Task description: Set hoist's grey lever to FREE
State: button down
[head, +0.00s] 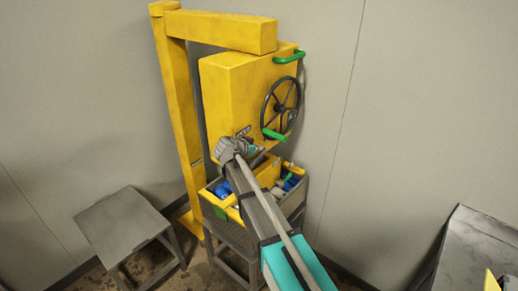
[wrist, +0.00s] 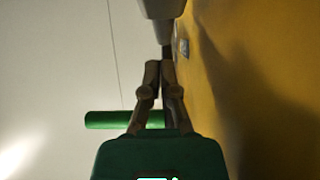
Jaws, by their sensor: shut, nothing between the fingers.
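The yellow hoist box (head: 230,95) hangs from a yellow post and beam, with a dark handwheel (head: 282,105) on its right face. My gripper (head: 254,150) is low beside the box, below the wheel. In the wrist view my gripper (wrist: 163,68) is shut and empty, with the yellow box wall (wrist: 245,80) close on the right. A pale grey part (wrist: 162,9) lies beyond the fingertips at the top; I cannot tell whether it is the lever. A small label plate (wrist: 184,47) is on the wall. In the head view I cannot make out the grey lever.
A green grip (head: 274,134) sticks out at the wheel's lower edge, and a green handle (head: 290,57) is at the box's top. An open yellow-edged bin (head: 228,206) with blue items stands below. A grey stool (head: 122,222) is at left; a grey table (head: 480,245) at right.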

notch_tip(320, 180, up, 2)
jog(key=shift+s+a+r+p, duration=0.1)
jog(key=shift+s+p, duration=0.05)
jog(key=shift+p, duration=0.5)
jog(key=p+v, duration=0.5)
jog(key=v, duration=0.5)
jog(key=shift+r, duration=0.25)
jog(key=s+d+f+n+g+y, duration=0.4)
jog(key=s+d+f+g, duration=0.1)
jog(key=s+d, duration=0.6)
jog(key=s+d+f+n+g+y+b, duration=0.1)
jog(key=s+d+f+n+g+y, duration=0.2)
jog(key=s+d, duration=0.9)
notch_tip(320, 180, down, 4)
jog(key=shift+s+d+r+n+g+y, duration=0.1)
jog(key=shift+s+d+n+g+y, duration=0.3)
jog(key=shift+d+g, duration=0.6)
